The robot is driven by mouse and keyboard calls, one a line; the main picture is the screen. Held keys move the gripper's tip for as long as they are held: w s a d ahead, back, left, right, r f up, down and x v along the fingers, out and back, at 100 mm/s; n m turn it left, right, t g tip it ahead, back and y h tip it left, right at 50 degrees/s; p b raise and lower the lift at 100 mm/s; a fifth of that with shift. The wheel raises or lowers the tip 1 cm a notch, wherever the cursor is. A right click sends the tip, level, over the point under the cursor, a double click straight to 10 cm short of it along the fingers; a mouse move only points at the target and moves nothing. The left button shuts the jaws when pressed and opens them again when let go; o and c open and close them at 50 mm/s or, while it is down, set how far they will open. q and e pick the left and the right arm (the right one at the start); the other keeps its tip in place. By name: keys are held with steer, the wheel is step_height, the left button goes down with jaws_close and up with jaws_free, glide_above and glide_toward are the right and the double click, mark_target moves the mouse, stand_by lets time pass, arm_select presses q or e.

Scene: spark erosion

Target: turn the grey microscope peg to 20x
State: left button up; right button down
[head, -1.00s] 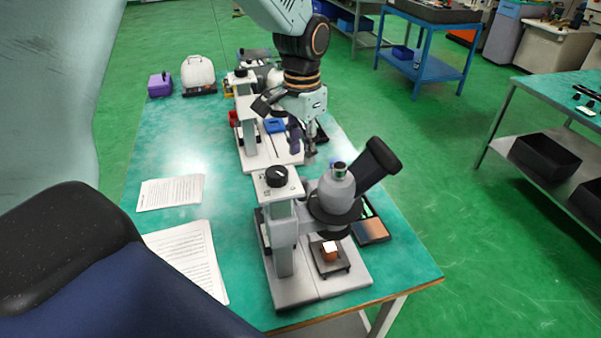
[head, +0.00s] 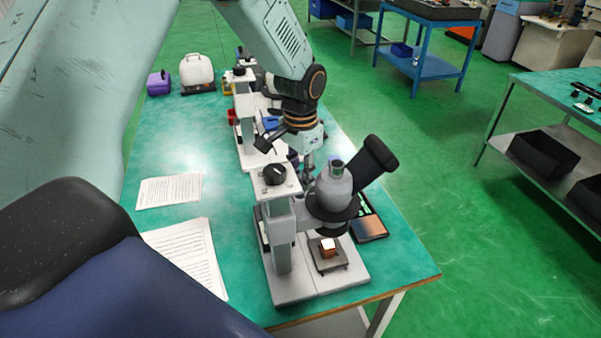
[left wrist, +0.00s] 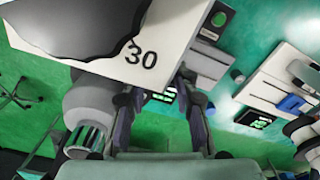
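The grey microscope (head: 334,190) stands at the near end of the green table. A dark round peg (head: 275,175) sits on the pale top plate (head: 291,188) of its column. In the left wrist view the peg (left wrist: 75,22) is a large dark disc, cut off by the frame, and the plate (left wrist: 165,35) shows the number 30. No other number is readable. My left gripper (head: 309,172) is just behind the plate, partly hidden by the microscope. In the left wrist view its fingers (left wrist: 158,95) are apart, empty, below the plate's edge. My right gripper is not in view.
A black eyepiece tube (head: 377,158) rises right of the plate. Another microscope (head: 244,125) stands behind, close to my left arm. Paper sheets (head: 187,262) lie on the table (head: 225,205) at left. A purple box (head: 159,83) and a white container (head: 197,71) stand far back.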

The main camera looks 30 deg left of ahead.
arm_select(q)
steer(key=shift+w+f, duration=0.1)
steer(key=shift+w, duration=0.05)
steer(key=shift+c, duration=1.3)
jaws_close()
